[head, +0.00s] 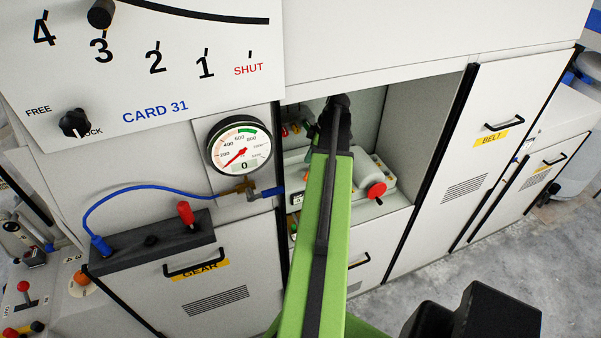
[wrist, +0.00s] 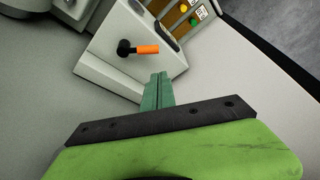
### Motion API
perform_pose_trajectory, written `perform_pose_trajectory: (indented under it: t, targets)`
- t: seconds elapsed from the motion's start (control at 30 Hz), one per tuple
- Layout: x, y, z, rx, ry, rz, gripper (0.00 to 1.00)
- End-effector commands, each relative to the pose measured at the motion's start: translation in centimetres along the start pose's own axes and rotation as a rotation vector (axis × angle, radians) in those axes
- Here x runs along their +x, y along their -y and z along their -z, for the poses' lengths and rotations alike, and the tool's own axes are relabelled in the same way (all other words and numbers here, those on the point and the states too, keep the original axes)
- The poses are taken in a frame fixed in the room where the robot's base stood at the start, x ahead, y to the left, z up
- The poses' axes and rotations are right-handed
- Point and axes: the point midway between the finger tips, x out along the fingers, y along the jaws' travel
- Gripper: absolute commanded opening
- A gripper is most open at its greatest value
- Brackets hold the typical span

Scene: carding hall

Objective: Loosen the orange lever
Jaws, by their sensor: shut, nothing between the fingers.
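The orange lever (wrist: 147,50) shows in the wrist view, a short orange handle on a black hub. It sits on the sloped face of a pale grey housing (wrist: 110,50) and points to the right in the picture. My gripper (wrist: 158,76) is shut and empty, its green fingers together. The fingertips appear just below the lever in the picture, with a gap between. I cannot tell the depth of that gap.
The bay holds a housing with a red knob (head: 376,190). A dial gauge (head: 239,146) and blue hose (head: 140,188) are left of the bay. The BELT door (head: 482,160) bounds it at right. Yellow and green buttons (wrist: 194,21) show near the lever.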

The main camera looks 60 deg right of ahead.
Motion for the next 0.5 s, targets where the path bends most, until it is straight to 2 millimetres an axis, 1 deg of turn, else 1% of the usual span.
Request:
perform_pose_trajectory:
  t: [0.17,0.27,0.37,0.5]
  targets:
    - [-0.3,-0.2,-0.9,0.012,0.0,-0.004,0.0]
    - [-0.2,-0.3,-1.2,0.016,0.0,-0.006,0.0]
    - [0.6,-0.4,-1.4,0.018,0.0,-0.007,0.0]
    - [2.7,-0.5,-1.8,0.02,0.0,-0.008,0.0]
